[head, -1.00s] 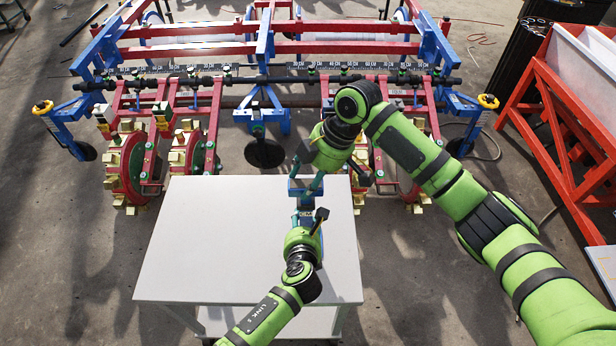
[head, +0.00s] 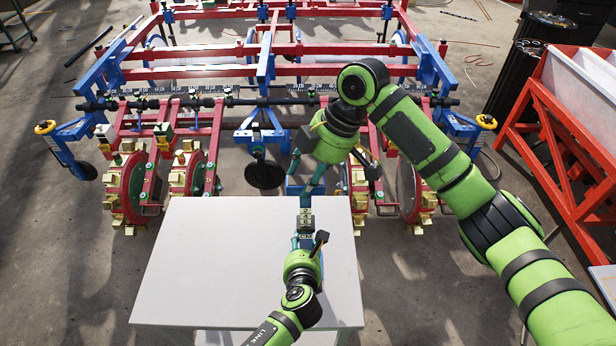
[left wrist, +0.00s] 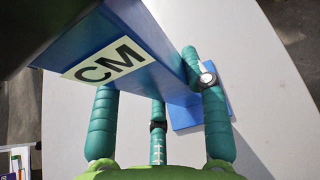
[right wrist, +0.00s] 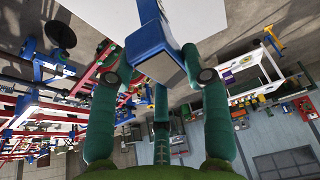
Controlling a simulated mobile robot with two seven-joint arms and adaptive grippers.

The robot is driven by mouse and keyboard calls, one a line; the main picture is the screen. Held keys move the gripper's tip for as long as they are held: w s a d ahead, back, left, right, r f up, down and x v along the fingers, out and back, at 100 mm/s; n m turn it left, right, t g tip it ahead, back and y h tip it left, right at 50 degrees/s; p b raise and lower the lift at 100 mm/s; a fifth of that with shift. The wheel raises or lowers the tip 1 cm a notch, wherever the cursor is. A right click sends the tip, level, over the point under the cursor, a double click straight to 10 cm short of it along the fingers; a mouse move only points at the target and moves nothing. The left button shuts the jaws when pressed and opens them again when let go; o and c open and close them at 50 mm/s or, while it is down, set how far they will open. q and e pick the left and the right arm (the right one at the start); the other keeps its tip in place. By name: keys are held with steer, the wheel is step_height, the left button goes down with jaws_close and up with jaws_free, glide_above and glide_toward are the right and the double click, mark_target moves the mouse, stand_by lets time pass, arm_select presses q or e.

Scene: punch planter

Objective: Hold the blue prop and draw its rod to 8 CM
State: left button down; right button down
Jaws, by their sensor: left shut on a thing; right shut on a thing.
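The blue prop (head: 293,188) is held between both of my grippers above the front right part of the white table. My left gripper (head: 305,216) is shut on its near part. In the left wrist view the prop (left wrist: 95,35) fills the upper left, with a white label reading CM (left wrist: 107,59). A flat blue piece (left wrist: 215,112) shows lower, beyond the fingers. My right gripper (head: 312,178) is shut on the far blue part. In the right wrist view this blue block (right wrist: 150,45) sits between the fingers, end face towards the camera. The grippers hide much of the prop, and I cannot read the rod's extension.
The white table (head: 220,260) has a bare top. The red and blue planter (head: 265,60) with its yellow-studded wheels (head: 130,190) stands close behind it. A red frame with a white bin (head: 555,130) stands at the right.

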steer(key=c, duration=0.6)
jaws_free()
steer(key=shift+o, duration=0.2)
steer(key=v, duration=1.2)
